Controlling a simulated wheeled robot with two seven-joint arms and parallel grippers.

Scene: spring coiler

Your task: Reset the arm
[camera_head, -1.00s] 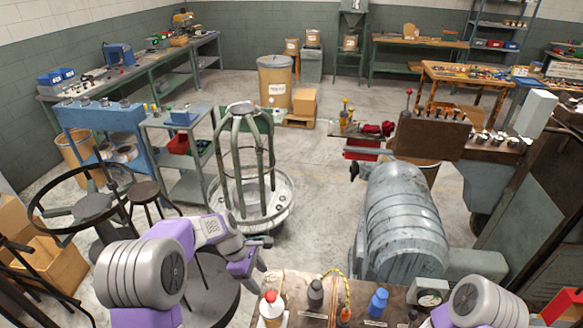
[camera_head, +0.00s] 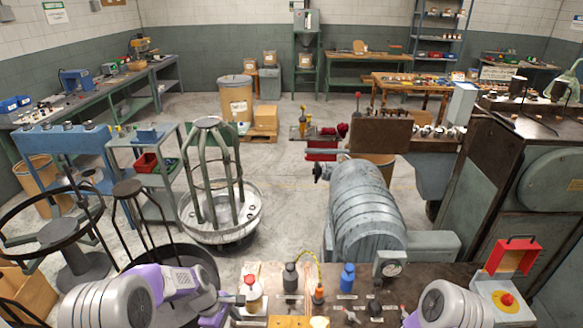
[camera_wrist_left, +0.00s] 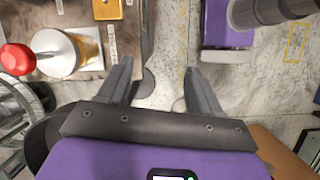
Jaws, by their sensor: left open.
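My left gripper (camera_wrist_left: 157,72) is open and empty in the left wrist view. Its two grey fingers are apart over the gap between a bench edge and the pale floor. In the head view my left arm (camera_head: 180,280) is bent, with its hand at the bottom edge, just left of the bench; the fingers are hard to make out there. Only the shoulder of my right arm (camera_head: 455,305) shows at the bottom right; the right gripper is out of view.
Beyond are a ribbed grey motor (camera_head: 367,215) and a caged stand (camera_head: 218,195).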

